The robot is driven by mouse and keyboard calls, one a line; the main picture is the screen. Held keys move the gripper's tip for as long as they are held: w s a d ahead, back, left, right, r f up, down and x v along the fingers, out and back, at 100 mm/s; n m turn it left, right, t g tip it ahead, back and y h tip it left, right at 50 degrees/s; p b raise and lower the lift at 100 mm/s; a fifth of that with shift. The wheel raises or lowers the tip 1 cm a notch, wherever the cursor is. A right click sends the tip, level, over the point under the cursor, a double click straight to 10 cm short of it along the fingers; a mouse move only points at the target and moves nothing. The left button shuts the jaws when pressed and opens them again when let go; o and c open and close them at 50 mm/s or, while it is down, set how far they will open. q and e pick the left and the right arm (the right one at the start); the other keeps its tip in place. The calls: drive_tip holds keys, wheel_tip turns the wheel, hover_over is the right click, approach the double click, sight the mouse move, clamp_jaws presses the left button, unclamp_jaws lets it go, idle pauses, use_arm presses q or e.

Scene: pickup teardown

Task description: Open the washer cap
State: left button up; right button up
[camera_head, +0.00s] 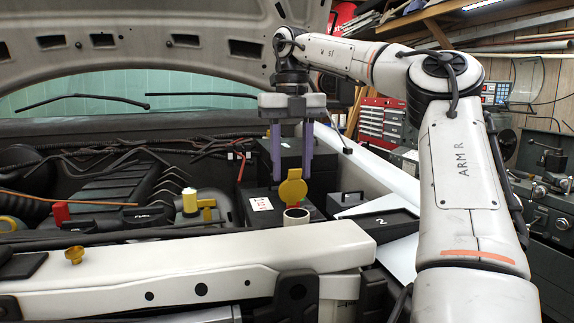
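The yellow washer cap (292,188) stands upright on its hinge side, tilted up behind the white filler neck (296,213). The round mouth of the neck shows uncovered. My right gripper (291,178) points straight down just above and around the top of the cap. Its two purple fingers are apart, with a dark gap between them. Whether a finger touches the cap cannot be told. My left gripper is not in view.
A black battery-like box with a white and red label (261,204) is left of the neck. A black tray marked 2 (380,222) is to the right. The white front beam (200,262) crosses in front. The raised hood (150,35) hangs overhead. Another yellow cap (74,255) sits on the beam.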

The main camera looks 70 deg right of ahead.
wheel_tip(320, 180, up, 8)
drive_tip(key=shift+a+f, duration=0.15)
idle(0.6)
